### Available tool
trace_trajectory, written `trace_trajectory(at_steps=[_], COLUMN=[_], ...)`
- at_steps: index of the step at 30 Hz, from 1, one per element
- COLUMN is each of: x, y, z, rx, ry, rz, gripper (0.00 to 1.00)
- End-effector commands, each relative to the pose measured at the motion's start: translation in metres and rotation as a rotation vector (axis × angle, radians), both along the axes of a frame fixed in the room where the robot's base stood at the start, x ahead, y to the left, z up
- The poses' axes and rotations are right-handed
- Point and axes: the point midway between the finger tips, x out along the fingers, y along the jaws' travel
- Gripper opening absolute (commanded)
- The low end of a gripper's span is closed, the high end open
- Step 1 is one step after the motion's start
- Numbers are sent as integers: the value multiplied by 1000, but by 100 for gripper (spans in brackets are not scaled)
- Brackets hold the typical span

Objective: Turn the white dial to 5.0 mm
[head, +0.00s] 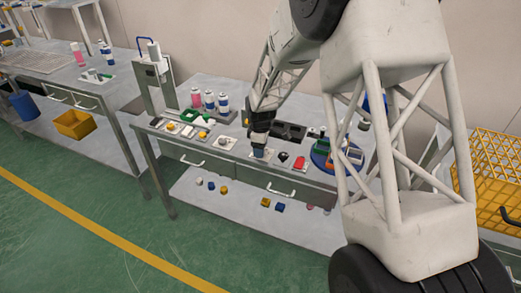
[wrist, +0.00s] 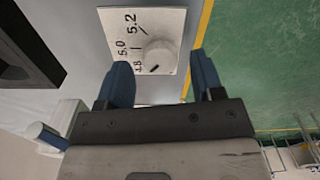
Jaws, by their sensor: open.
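The white dial (wrist: 160,55) sits on a pale plate (wrist: 112,22) in the wrist view. The plate carries the marks 5.2, 5.0 and a partly hidden 4.8. A short black mark on the dial's lower left side points down and left, close to the 4.8 side and away from the 5.0 line. My gripper (wrist: 161,78) is open, with one blue finger on each side of the dial's lower end and visible gaps to it.
A blue round tray (head: 322,150) with coloured pieces stands to the right. A yellow crate (head: 490,165) is at the far right.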

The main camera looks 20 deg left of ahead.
Motion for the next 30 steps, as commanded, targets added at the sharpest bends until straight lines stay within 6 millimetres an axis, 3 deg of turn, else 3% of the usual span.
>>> trace_trajectory(at_steps=[15, 24, 30], x=[0, 0, 0], y=[0, 0, 0], z=[-11, -11, -11], rx=[0, 0, 0], ry=[1, 1, 1], rz=[0, 0, -6], gripper=[59, 13, 12])
